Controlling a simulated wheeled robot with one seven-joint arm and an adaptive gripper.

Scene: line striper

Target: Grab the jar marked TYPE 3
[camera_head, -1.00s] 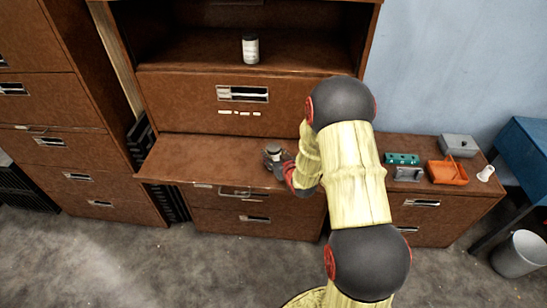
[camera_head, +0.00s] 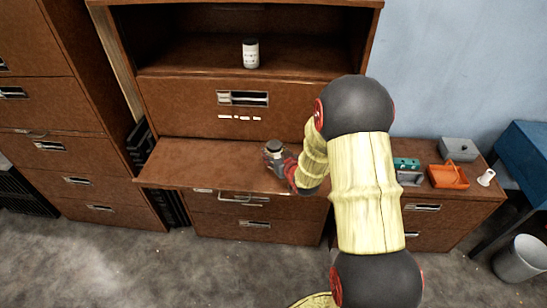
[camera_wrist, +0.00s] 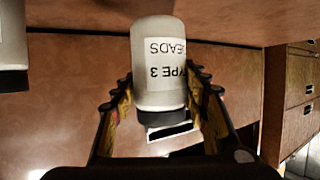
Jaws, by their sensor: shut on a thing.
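The jar marked TYPE 3 (camera_wrist: 160,62) is white with a dark lid end. Its label reads upside down in the wrist view. It sits between the two fingers of my gripper (camera_wrist: 158,103), which is shut on it. In the head view the dark-lidded jar (camera_head: 274,147) is at my gripper (camera_head: 279,161), over the pull-out wooden surface. A second white jar with a black lid (camera_wrist: 12,45) shows at the left edge of the wrist view; its label is out of sight. Another white jar (camera_head: 250,54) stands upright on the cabinet shelf, its label too small to read.
The wooden surface (camera_head: 190,160) is bare left of my gripper. A low cabinet at right bears a green block (camera_head: 407,163), an orange tray (camera_head: 448,177), a grey box (camera_head: 459,148) and a small white item (camera_head: 486,177). A bin (camera_head: 519,259) stands on the floor.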

